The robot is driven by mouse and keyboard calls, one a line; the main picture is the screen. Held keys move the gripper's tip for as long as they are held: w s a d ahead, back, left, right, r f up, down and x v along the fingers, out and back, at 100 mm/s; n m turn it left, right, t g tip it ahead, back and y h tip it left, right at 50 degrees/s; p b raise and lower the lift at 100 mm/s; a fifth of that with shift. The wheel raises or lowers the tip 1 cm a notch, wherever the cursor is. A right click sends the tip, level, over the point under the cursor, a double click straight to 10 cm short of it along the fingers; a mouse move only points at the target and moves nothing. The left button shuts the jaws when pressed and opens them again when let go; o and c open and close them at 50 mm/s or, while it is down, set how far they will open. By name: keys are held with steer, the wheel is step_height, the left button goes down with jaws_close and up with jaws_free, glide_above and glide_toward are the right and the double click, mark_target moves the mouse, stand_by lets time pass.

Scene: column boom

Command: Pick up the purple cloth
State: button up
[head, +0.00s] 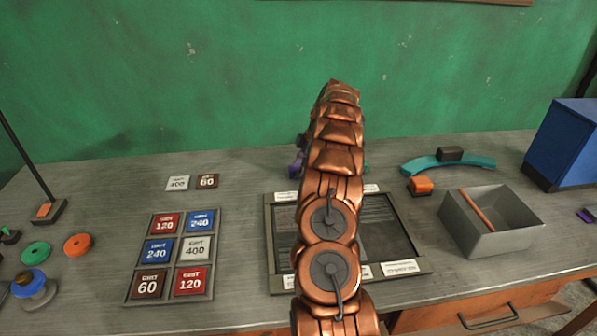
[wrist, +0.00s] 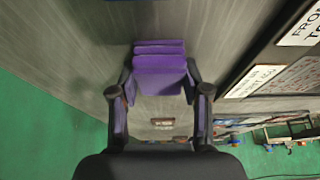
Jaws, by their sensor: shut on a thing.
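The purple cloth (wrist: 160,72) is a folded stack of layers in the wrist view. It sits between the two dark fingers of my gripper (wrist: 160,84), which are shut on it from either side. In the head view a small bit of purple (head: 297,165) shows at the left edge of my copper arm, near the back of the grey bench. My arm hides most of the gripper and cloth there. I cannot tell whether the cloth touches the bench.
A framed dark board (head: 390,230) lies under my arm. A grey open box (head: 505,238) holding a brown stick, an orange block (head: 420,185) and a teal curved piece (head: 415,166) are right. A tile tray (head: 172,237) is left. A green wall (head: 200,70) stands behind.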

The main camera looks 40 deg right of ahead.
mark_target(295, 168)
steer(key=shift+r, duration=0.1)
steer(key=shift+r+b, duration=0.65)
steer(key=shift+r, duration=0.95)
steer(key=shift+s+a, duration=0.1)
steer(key=shift+s, duration=0.05)
